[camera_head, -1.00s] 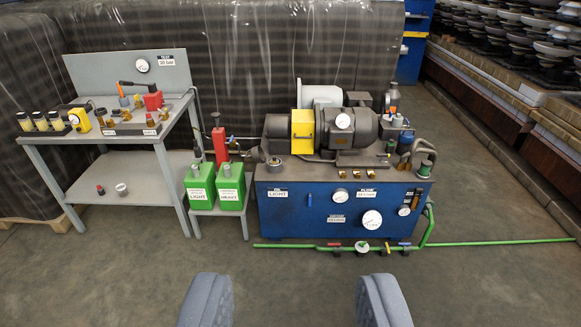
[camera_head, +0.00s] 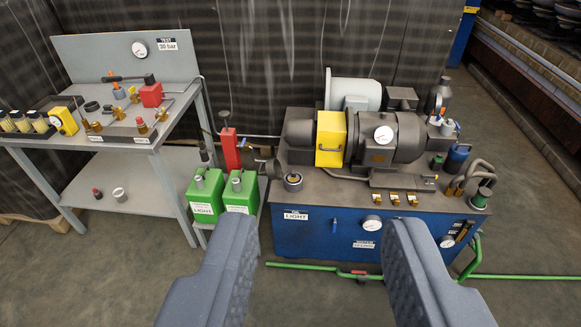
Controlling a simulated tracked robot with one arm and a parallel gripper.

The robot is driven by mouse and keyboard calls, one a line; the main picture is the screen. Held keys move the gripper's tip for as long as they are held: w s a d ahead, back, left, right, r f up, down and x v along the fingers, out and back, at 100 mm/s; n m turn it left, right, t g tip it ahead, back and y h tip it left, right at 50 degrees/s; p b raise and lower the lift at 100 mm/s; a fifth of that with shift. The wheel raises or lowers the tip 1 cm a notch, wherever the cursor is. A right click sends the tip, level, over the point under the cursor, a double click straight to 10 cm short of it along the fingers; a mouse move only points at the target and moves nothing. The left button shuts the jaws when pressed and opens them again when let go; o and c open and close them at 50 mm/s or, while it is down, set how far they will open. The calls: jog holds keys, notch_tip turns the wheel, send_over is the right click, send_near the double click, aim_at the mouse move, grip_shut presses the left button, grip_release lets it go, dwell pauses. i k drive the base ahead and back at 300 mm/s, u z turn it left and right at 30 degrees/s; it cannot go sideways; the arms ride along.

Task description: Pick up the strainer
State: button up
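No part is marked as a strainer, and I cannot tell for certain which one it is. A small pale metal cup (camera_head: 120,194) stands on the lower shelf of the bench at left. A short grey round fitting (camera_head: 293,182) sits on the left front of the blue tank's top. My gripper (camera_head: 318,235) is open and empty, its two grey padded fingers wide apart in front of the blue tank. The fingers hide parts of the tank's front panel and floor pipe.
The blue tank (camera_head: 300,232) carries a motor and a yellow coupling guard (camera_head: 330,140). Green cans (camera_head: 205,195) stand left of it. The grey bench (camera_head: 170,145) holds tools and brass fittings. A green pipe (camera_head: 310,266) runs along the floor. Open floor lies in front of the bench.

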aim_at(293, 178)
jog(key=u, duration=0.2)
jog(key=i, duration=2.45)
jog(key=u, duration=0.25)
